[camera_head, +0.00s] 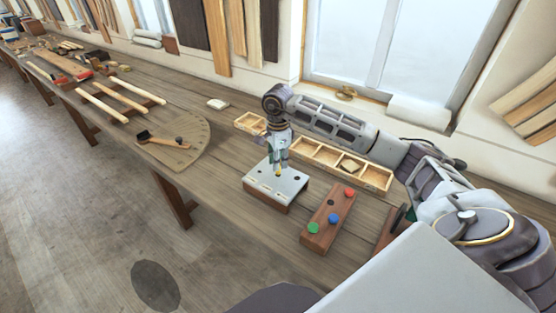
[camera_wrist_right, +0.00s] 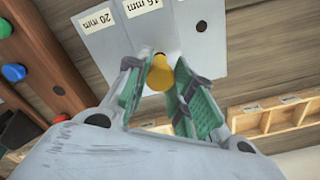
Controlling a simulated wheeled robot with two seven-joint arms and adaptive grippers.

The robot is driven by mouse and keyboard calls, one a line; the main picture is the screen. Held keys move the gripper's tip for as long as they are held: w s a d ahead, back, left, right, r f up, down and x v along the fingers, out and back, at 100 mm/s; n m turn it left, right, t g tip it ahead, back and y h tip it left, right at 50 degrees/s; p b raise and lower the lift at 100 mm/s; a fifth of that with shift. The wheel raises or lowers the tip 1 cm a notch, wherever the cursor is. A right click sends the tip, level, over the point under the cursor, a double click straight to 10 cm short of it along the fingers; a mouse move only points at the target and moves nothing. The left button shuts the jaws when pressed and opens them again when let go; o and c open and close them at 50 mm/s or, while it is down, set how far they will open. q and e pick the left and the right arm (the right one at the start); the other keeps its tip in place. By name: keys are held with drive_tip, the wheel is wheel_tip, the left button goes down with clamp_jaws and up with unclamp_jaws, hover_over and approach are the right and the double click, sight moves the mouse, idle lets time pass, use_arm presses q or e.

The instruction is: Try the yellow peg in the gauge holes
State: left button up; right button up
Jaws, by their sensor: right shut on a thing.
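My right gripper (camera_head: 279,166) is shut on the yellow peg (camera_head: 278,173) over the metal-topped gauge block (camera_head: 262,182). In the right wrist view the yellow peg (camera_wrist_right: 159,74) sits between the green finger pads (camera_wrist_right: 163,90). The gauge plate (camera_wrist_right: 160,35) shows labels reading 20 mm and 16 mm, and a dark hole beside the peg's far side. My left gripper is not in view.
A wooden peg rack (camera_head: 321,238) with red, blue and green pegs stands right of the gauge. A divided wooden tray (camera_head: 375,179) lies behind. A curved board (camera_head: 185,155) with a tool is on the left. Bare bench separates it from the gauge.

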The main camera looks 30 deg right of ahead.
drive_tip(key=shift+f+b, duration=0.6)
drive_tip(key=shift+f, duration=0.05)
idle(1.2)
drive_tip(key=shift+r, duration=0.2)
drive_tip(key=shift+r+p, duration=0.8)
drive_tip(key=shift+r, duration=0.7)
